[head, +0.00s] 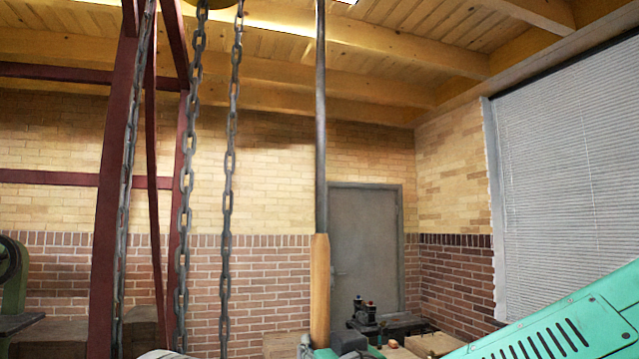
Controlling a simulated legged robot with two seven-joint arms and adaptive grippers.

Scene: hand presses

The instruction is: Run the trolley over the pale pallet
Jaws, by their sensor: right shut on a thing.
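Several grey chains (228,150) hang down at the left of the head view, in front of a dark red steel frame (105,200). A long upright bar with a wooden grip (320,285) stands near the middle. My right gripper (327,345) is shut around the lower end of this grip, partly cut off by the bottom edge. I cannot make out the pale pallet. My left gripper is not in view.
A dark machine (365,315) stands on a bench at the back, before a grey door (365,240). Wooden boxes (432,343) show low in the view. A green machine (14,285) stands at the far left. The floor is out of view.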

